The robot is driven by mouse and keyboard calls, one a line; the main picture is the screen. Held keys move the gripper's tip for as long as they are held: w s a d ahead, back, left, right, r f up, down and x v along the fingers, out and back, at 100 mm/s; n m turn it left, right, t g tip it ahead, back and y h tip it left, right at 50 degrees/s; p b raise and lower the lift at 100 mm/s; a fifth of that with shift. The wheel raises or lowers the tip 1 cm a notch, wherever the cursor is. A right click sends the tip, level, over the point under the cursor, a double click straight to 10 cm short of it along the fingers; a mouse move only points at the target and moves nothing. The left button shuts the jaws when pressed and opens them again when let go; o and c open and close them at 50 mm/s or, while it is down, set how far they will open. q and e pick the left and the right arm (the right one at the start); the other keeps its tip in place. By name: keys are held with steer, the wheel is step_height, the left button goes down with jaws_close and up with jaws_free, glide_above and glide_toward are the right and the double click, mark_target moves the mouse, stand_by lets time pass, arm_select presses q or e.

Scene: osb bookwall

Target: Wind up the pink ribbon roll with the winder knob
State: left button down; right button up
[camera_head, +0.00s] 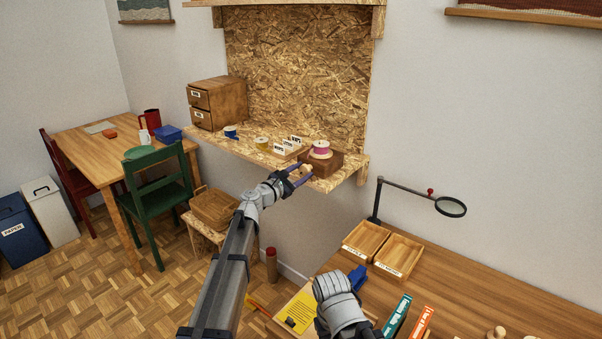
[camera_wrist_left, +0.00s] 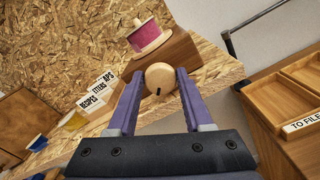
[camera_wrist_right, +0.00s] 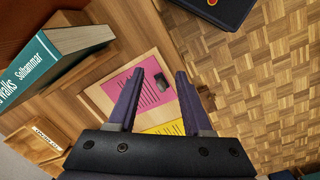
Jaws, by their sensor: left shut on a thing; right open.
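The pink ribbon roll (camera_head: 321,148) stands on a brown wooden block (camera_head: 333,164) at the right end of the OSB shelf. In the left wrist view the roll (camera_wrist_left: 146,34) shows pink between pale wooden discs, above the block (camera_wrist_left: 182,52). The round pale winder knob (camera_wrist_left: 159,76) with a dark mark is on the block's front. My left gripper (camera_head: 302,175) is shut on the knob, with one finger on each side of it. My right gripper (camera_wrist_right: 161,78) is open and empty above the desk, over a pink sheet (camera_wrist_right: 143,95).
A card box (camera_head: 288,149), yellow roll (camera_head: 262,142), blue roll (camera_head: 231,132) and drawer unit (camera_head: 218,103) share the shelf. Below right, the desk holds wooden trays (camera_head: 401,255), a magnifier (camera_head: 450,207) and books (camera_head: 397,316). A stool with a basket (camera_head: 214,208) stands under the shelf.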

arm_select(q)
steer(key=shift+m, duration=1.2)
steer(key=shift+s, duration=0.1)
steer(key=shift+c, duration=1.5)
jaws_free()
